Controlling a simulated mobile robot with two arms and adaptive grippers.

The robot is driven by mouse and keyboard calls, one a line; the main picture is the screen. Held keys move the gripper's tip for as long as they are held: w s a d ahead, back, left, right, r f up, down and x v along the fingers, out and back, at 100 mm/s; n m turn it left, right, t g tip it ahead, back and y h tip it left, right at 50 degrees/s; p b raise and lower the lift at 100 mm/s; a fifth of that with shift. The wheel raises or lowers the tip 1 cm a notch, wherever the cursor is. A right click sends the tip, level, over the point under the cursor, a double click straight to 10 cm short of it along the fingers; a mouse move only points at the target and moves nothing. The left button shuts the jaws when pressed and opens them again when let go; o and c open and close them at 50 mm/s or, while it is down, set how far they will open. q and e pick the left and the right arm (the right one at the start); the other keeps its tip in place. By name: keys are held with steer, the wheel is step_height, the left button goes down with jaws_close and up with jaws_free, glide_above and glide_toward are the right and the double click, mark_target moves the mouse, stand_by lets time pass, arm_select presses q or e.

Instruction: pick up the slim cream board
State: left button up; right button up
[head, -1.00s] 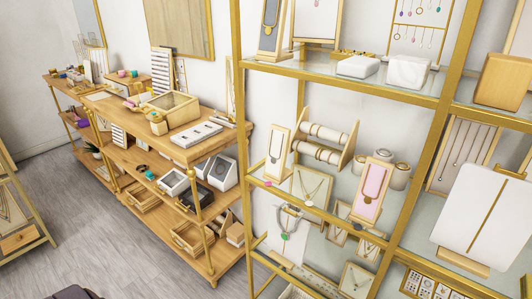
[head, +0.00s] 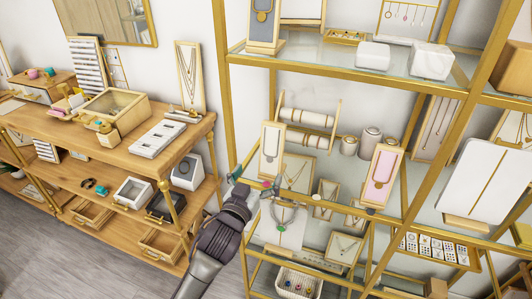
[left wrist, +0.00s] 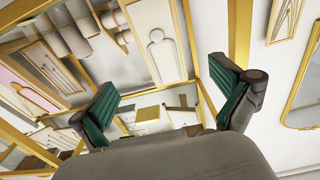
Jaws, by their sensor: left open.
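The slim cream board (head: 272,150) stands upright on the middle shelf of the gold rack, near its left post, with a thin necklace outline on a pale face in a wooden frame. In the left wrist view the cream board (left wrist: 158,45) shows above and between my fingers. My left gripper (head: 254,184) is open and empty, in front of and a little below the board, apart from it. Its green-padded fingers also show in the left wrist view (left wrist: 165,90). My right gripper is not in view.
A pink board (head: 381,177) stands to the right on the same shelf. Bracelet rolls (head: 307,118) sit behind the cream board. The gold left post (head: 224,90) and shelf edges are close to my gripper. A wooden counter (head: 170,160) stands at left.

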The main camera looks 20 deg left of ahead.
mark_target(271, 151)
arm_select(q)
steer(key=w+p, duration=0.1)
steer(key=w, duration=0.4)
steer(key=shift+w+d, duration=0.1)
steer(key=shift+d, duration=0.05)
steer(key=shift+w, duration=0.5)
steer(key=shift+w+r, duration=0.1)
steer(key=shift+w, duration=0.2)
steer(key=w+p, duration=0.1)
steer(key=w, duration=0.2)
steer(key=shift+w+p, duration=0.3)
steer(key=shift+p, duration=0.1)
steer(key=shift+w, duration=0.5)
steer(key=shift+s, duration=0.1)
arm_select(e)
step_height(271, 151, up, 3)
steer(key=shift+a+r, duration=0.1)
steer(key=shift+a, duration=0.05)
arm_select(q)
steer(key=c, duration=1.4)
steer(key=shift+c, duration=0.2)
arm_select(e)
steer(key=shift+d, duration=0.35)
